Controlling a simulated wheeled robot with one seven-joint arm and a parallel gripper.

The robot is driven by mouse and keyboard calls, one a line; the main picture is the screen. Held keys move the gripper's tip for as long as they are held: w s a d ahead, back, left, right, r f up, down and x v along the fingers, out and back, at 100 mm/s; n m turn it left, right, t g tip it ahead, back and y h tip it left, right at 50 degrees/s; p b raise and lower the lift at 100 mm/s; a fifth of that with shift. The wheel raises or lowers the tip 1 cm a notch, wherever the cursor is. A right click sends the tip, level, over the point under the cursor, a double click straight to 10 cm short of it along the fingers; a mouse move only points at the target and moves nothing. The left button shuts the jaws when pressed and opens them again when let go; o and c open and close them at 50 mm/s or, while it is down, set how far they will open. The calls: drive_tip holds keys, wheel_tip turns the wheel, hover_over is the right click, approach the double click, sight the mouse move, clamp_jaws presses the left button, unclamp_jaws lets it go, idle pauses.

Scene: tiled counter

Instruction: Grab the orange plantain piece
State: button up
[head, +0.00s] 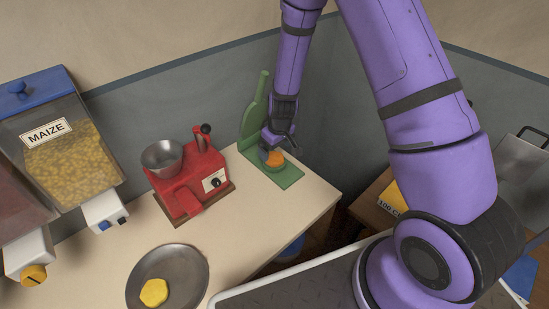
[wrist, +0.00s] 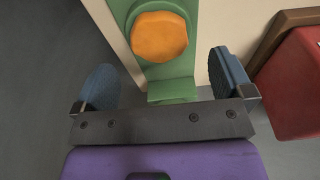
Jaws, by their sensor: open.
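The orange plantain piece (head: 274,158) lies on the green stand (head: 289,178) near the counter's right end. In the wrist view the piece (wrist: 159,36) is a thick, rounded orange disc on the green base (wrist: 176,71). My gripper (head: 272,141) is over the piece in the head view and hides part of it. In the wrist view my gripper (wrist: 165,80) is open, with its two blue-grey fingers wide apart. The piece is just beyond the fingertips, between their lines, and nothing is between the fingers.
A red machine with a metal bowl (head: 187,175) stands left of the green stand. A grey pan (head: 192,265) holding a yellow piece (head: 154,292) is at the front. A maize dispenser (head: 71,150) is at the left. The counter edge drops away at the right.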

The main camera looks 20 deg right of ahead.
sight(274, 157)
drive_tip(key=shift+w+a+f, duration=0.1)
drive_tip(key=shift+w+f, duration=0.05)
drive_tip(key=shift+f, duration=0.95)
drive_tip(key=shift+w+f, duration=0.1)
drive_tip(key=shift+f, duration=0.95)
drive_tip(key=c, duration=1.1)
drive_tip(key=shift+r, duration=0.1)
